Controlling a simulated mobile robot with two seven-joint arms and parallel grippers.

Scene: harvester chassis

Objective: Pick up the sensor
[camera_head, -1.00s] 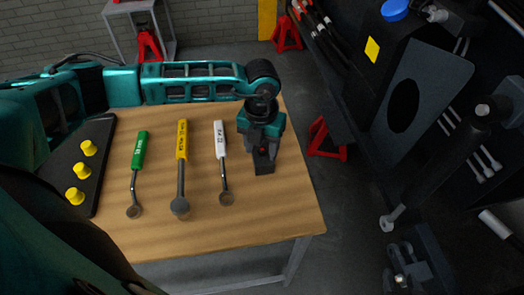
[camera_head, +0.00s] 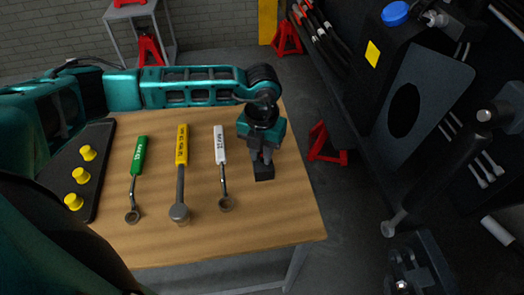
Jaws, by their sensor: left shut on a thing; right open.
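My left gripper (camera_head: 263,157) points down over the right part of the wooden table. It is shut on a small dark block, which I take to be the sensor (camera_head: 264,173). The fingers and wrist hide the upper part of the block. I cannot tell whether its underside touches the table or is slightly above it.
A dark tray with yellow knobs (camera_head: 80,175) is at the left. The dark harvester chassis (camera_head: 440,60) fills the right side.

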